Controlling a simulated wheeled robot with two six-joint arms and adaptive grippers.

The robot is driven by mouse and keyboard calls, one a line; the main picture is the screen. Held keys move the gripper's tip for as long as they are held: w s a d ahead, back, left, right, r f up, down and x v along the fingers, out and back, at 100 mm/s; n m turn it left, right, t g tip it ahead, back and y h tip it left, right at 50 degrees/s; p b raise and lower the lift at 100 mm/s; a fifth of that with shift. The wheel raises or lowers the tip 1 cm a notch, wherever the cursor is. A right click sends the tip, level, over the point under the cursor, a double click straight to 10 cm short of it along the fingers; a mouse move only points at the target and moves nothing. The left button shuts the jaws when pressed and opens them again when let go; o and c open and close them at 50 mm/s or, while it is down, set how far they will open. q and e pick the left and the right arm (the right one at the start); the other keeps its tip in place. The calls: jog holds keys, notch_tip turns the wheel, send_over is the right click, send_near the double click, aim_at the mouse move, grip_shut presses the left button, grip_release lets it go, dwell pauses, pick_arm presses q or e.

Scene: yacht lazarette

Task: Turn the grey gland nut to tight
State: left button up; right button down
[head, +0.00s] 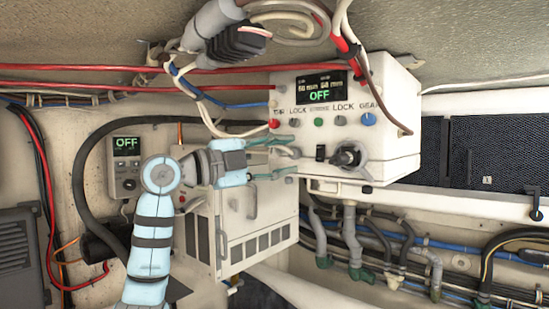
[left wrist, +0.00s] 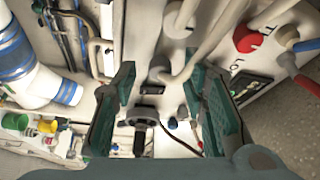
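A white control box (head: 400,150) hangs on the wall, with a row of small knobs and fittings on its front. A grey nut-like fitting with a pale cable (head: 288,152) sits at its lower left front; it looks like the gland nut. In the left wrist view a grey fitting (left wrist: 158,70) shows between the fingertips. My left gripper (head: 278,159) comes in from the left with its two teal fingers apart, one above and one below the fitting. In the left wrist view the gripper (left wrist: 158,76) is open, and I cannot tell whether it touches the fitting. My right gripper is not in view.
A black knob on a grey ring (head: 348,156) sticks out right of the fitting. A display reading OFF (head: 320,88) is above. Loose cables and a dark plug (head: 238,42) hang overhead. A white vented cabinet (head: 240,230) stands below. Pipes run along the lower right.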

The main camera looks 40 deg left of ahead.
pick_arm(q)
jog(key=v, duration=0.6)
jog(key=shift+s, duration=0.3)
jog(key=shift+a, duration=0.1)
